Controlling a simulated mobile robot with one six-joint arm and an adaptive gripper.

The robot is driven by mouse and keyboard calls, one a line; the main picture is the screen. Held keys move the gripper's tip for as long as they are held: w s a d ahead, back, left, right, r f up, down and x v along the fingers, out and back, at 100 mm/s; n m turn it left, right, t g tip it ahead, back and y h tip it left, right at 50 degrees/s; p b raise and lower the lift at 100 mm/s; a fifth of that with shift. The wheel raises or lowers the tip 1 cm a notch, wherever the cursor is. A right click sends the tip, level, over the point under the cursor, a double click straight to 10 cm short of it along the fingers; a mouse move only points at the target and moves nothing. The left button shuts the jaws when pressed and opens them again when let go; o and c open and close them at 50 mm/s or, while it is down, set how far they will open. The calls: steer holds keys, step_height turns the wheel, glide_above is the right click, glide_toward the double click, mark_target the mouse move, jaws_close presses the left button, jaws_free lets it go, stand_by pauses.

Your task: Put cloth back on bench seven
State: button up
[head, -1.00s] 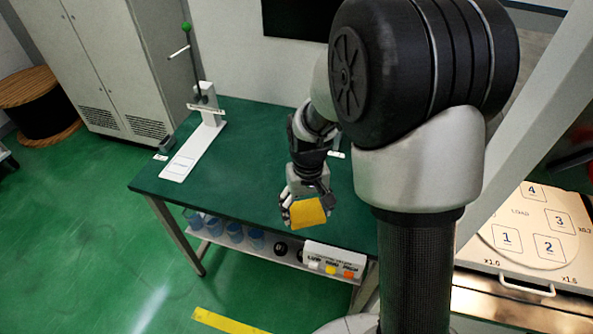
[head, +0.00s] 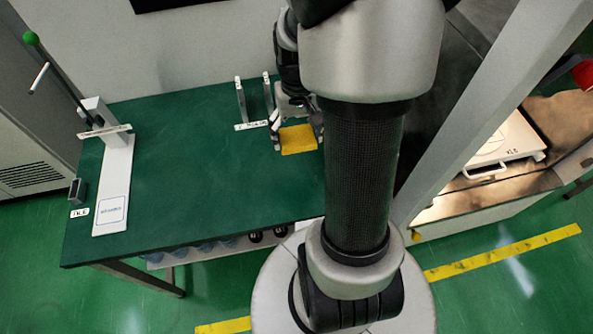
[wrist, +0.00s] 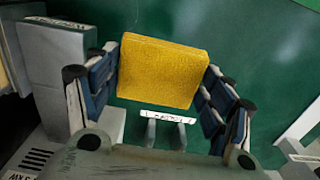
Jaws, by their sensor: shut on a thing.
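The cloth (head: 298,142) is a yellow block-like pad. My gripper (head: 297,130) is shut on it, one finger on each side. In the wrist view the cloth (wrist: 163,72) sits squarely between the blue-padded fingers of my gripper (wrist: 161,60). The bench (head: 190,170) has a dark green top and stands against the wall. The cloth is over the right part of this bench top; I cannot tell whether it touches it. No bench number is readable.
A small holder with two upright posts (head: 241,103) and a label stands just left of my gripper. A white lever stand (head: 115,180) with a green knob is at the bench's left. The middle of the bench top is clear. A slanted grey beam (head: 480,125) rises at right.

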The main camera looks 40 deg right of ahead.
mark_target(296, 175)
step_height(296, 175, down, 16)
steer(key=b, duration=0.5)
steer(key=shift+w+f, duration=0.15)
steer(key=shift+f, duration=0.1)
steer(key=o, duration=0.5)
steer(key=shift+f, duration=0.1)
steer(key=o, duration=0.4)
steer(key=shift+o, duration=0.2)
